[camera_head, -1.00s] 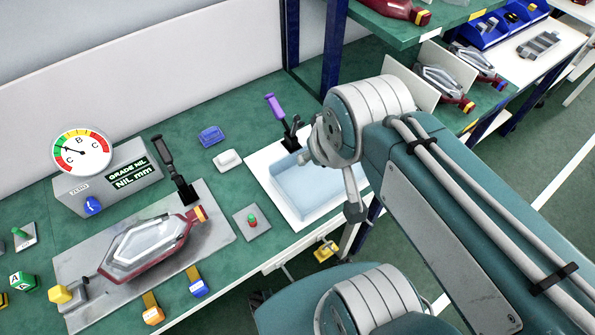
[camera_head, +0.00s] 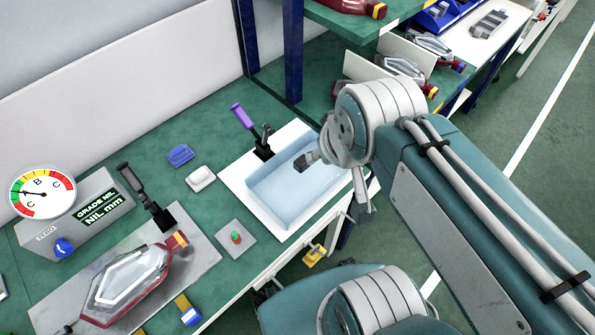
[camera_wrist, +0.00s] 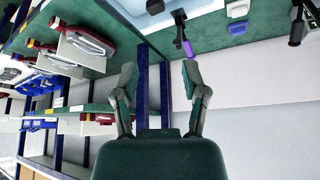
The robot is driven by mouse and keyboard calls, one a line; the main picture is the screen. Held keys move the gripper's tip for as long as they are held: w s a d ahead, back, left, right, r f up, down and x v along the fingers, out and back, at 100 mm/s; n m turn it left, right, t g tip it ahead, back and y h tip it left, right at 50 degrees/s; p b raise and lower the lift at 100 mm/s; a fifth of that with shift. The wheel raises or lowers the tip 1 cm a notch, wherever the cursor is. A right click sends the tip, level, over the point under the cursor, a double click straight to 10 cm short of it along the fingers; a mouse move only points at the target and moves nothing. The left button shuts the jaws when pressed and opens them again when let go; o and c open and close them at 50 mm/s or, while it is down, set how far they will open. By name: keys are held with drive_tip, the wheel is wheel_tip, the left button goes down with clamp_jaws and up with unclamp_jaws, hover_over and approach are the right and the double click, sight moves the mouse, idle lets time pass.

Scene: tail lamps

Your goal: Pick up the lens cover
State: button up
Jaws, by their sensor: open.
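A tail lamp with a clear, faceted lens cover (camera_head: 128,278) on a dark red housing (camera_head: 172,245) lies on a grey fixture plate (camera_head: 205,252) at lower left in the head view. The lens cover looks seated on the housing. The lamp on the plate cannot be made out in the wrist view.
A pale blue tray (camera_head: 262,212) sits on a white board beside a purple-handled clamp (camera_head: 243,118). A black-handled clamp (camera_head: 140,188) stands by the lamp. A dial gauge (camera_head: 42,192), a blue block (camera_head: 180,155), a white block (camera_head: 200,178) and a green button (camera_head: 236,237) are nearby. Shelves stand right.

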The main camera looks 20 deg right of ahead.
drive_tip(key=o, duration=0.6)
drive_tip(key=shift+w, duration=0.15)
drive_tip(key=shift+c, duration=0.2)
drive_tip(key=n+g, duration=0.5)
drive_tip(key=g, duration=0.1)
approach(302, 160)
drive_tip(key=shift+w, duration=0.2)
wheel_tip(302, 160, down, 5)
drive_tip(key=shift+r, duration=0.1)
drive_tip(key=shift+s+f, duration=0.15)
drive_tip(key=shift+f, duration=1.3)
drive_tip(key=shift+s+f, duration=0.15)
drive_tip(key=shift+f, duration=1.35)
